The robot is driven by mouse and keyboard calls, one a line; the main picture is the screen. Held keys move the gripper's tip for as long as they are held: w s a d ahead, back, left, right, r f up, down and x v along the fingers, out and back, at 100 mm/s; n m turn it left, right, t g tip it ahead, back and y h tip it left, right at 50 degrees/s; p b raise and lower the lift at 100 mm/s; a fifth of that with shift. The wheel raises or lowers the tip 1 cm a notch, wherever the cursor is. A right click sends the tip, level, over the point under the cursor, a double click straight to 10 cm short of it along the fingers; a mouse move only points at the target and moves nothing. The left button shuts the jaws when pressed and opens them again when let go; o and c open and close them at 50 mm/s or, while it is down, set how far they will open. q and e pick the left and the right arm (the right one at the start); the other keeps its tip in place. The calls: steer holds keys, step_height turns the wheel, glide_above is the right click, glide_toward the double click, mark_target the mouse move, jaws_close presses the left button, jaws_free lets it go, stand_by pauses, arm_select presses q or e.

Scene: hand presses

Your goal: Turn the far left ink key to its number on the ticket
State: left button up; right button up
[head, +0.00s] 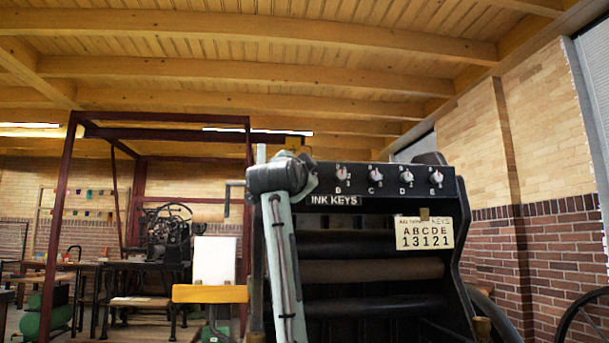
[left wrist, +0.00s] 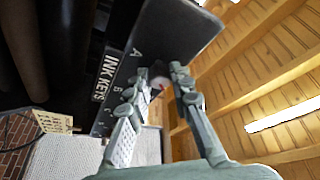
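The ink key panel (head: 388,181) runs along the top of a black press, with white-marked keys over B, C, D and E. The far left key, A, is hidden in the head view behind my left wrist (head: 283,176). The ticket (head: 424,232) reads ABCDE over 13121, so A is 1. My right gripper is out of view.
The ticket hangs at the press's right front, below key E (head: 436,177). Dark rollers (head: 375,270) lie under the panel. A dark red frame (head: 60,210) and workbenches stand at the back left. A brick wall (head: 510,250) is at the right.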

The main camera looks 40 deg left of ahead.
arm_select(q)
steer(key=o, duration=0.4)
steer(key=shift+d, duration=0.1)
steer(key=shift+o, duration=0.2)
steer(key=v, duration=1.2)
steer(key=shift+f, duration=0.1)
